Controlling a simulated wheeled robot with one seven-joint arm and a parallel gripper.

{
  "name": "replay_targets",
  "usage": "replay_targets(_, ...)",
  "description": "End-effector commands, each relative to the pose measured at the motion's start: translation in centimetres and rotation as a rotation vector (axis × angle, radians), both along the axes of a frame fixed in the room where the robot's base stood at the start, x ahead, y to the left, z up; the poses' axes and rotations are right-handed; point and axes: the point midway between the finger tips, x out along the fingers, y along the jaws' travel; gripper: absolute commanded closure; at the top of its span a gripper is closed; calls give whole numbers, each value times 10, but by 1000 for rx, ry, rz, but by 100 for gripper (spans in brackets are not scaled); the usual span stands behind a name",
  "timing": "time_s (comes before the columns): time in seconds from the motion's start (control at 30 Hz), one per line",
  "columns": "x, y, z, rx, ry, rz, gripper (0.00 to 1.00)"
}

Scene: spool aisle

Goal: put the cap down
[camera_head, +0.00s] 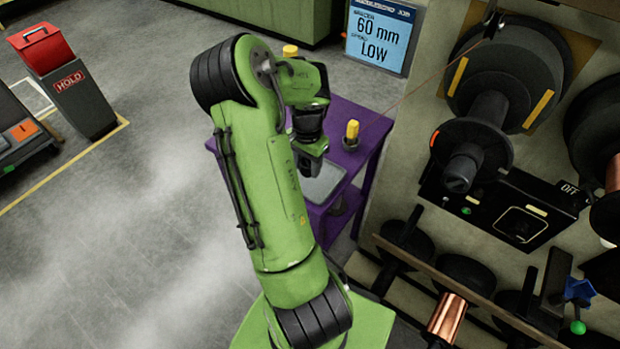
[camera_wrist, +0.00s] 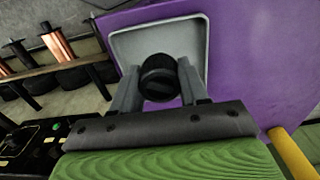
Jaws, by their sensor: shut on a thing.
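The black round cap (camera_wrist: 159,72) is between the fingers of my gripper (camera_wrist: 158,88) in the wrist view, and they are shut on it. It is over a shallow grey tray (camera_wrist: 122,45) on a purple table (camera_wrist: 236,70). I cannot tell whether the cap touches the tray floor. In the head view my gripper (camera_head: 311,166) points down at the tray (camera_head: 326,182) on the purple table (camera_head: 368,158). The cap cannot be made out there, behind my arm.
A yellow-topped post (camera_head: 351,131) stands close right of the tray; another yellow top (camera_head: 290,50) shows behind my arm. The spool rack (camera_head: 490,140) is at the right. A red box (camera_head: 42,48) sits on a HOLD stand at the left. A sign (camera_head: 381,36) reads 60 mm, LOW.

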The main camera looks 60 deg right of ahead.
Motion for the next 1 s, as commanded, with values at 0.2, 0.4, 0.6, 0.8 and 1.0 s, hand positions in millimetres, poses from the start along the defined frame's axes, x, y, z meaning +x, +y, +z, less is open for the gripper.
replay_targets(0.2, -1, 0, -33, 1, 2, 0, 100)
replay_targets(0.4, 0, 0, -54, 0, -3, 1, 100)
replay_targets(0.6, 0, 0, -55, 1, -3, 2, 53)
replay_targets(0.8, 0, 0, -54, 1, -3, 2, 31)
replay_targets(1.0, 0, 0, -54, 0, -3, 2, 31)
